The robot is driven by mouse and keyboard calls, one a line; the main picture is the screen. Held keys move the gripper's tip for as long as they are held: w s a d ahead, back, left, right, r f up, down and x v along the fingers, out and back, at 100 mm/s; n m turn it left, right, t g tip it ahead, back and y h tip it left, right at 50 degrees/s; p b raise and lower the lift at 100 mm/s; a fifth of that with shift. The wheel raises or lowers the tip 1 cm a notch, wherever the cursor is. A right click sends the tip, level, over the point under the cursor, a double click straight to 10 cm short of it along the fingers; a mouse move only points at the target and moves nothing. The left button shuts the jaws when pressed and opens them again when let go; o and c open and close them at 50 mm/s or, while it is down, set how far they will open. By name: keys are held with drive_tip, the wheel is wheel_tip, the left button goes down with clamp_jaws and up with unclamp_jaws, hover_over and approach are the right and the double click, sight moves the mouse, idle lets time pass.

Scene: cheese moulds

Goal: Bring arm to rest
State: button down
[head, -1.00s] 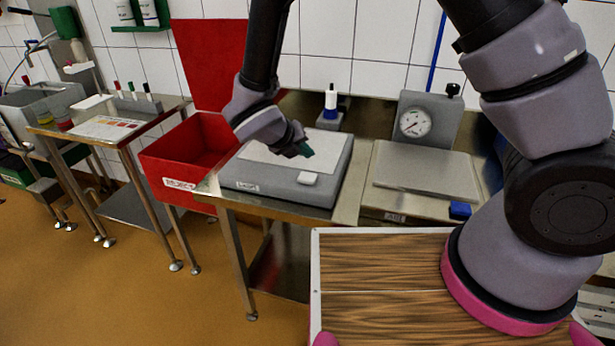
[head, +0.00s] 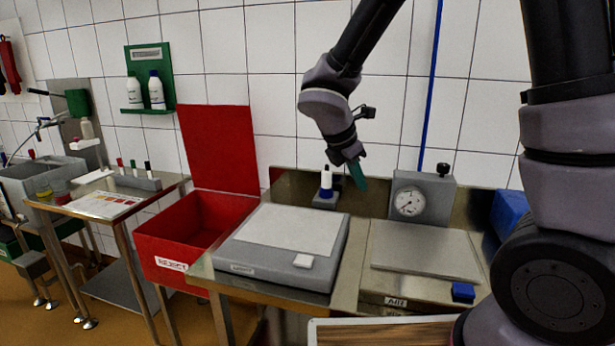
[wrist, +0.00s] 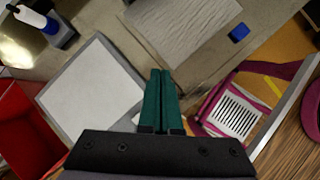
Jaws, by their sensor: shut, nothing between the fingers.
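My gripper (head: 357,174) hangs from my raised arm in the head view, above the back of the steel table, in front of the tiled wall. In the wrist view its two green fingers (wrist: 160,98) lie side by side, closed, with nothing between them. Below it are a grey box-shaped station with a white top sheet (head: 290,228) and a steel plate station with a dial gauge (head: 409,201). The gripper touches neither as far as I can see.
A red reject bin (head: 190,236) with a raised lid stands left of the grey station. A blue-and-white bottle (head: 326,184) stands behind it. A blue block (head: 463,292) lies at the right station's front. A side table (head: 100,206) stands farther left. A wood-patterned surface (head: 390,333) is at the bottom.

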drive_tip(key=s+d+r+m+t+y, duration=0.1)
drive_tip(key=s+d+r+m+y, duration=0.2)
drive_tip(key=s+d+r+m, duration=0.3)
drive_tip(key=s+d+r+m+t+y, duration=0.2)
drive_tip(key=s+d+r+m, duration=0.4)
drive_tip(key=r+m, duration=0.6)
drive_tip(key=d+m+y, duration=0.1)
drive_tip(key=m, duration=0.8)
drive_tip(key=shift+r+y, duration=0.3)
